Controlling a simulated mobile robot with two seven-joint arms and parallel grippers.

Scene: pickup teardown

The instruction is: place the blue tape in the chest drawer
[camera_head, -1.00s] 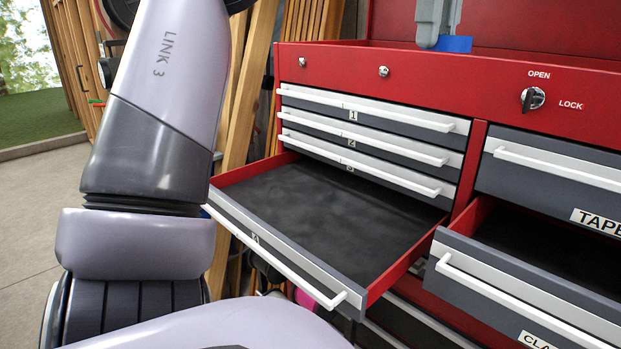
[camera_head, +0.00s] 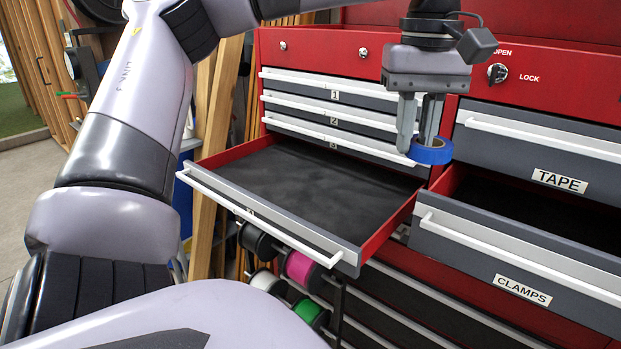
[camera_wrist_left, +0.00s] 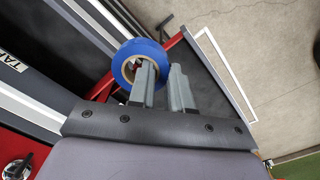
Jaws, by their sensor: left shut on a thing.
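The blue tape (camera_head: 432,151) is a ring held by my left gripper (camera_head: 418,143), whose fingers point down and grip one side of it. In the head view it hangs in front of the chest, between the two open drawers. The left wrist view shows the tape (camera_wrist_left: 125,57) at the fingertips of the left gripper (camera_wrist_left: 163,78). The red chest (camera_head: 310,47) has an open drawer (camera_head: 300,195) at left, with an empty dark floor. The TAPE drawer (camera_head: 500,137) at upper right looks shut. My right gripper is out of view.
The CLAMPS drawer (camera_head: 470,236) below the TAPE drawer is pulled out, with a dark inside. Three shut drawers (camera_head: 345,108) lie above the open left one. Coloured spools (camera_head: 300,268) hang below it. Wooden boards (camera_head: 215,130) stand left of the chest.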

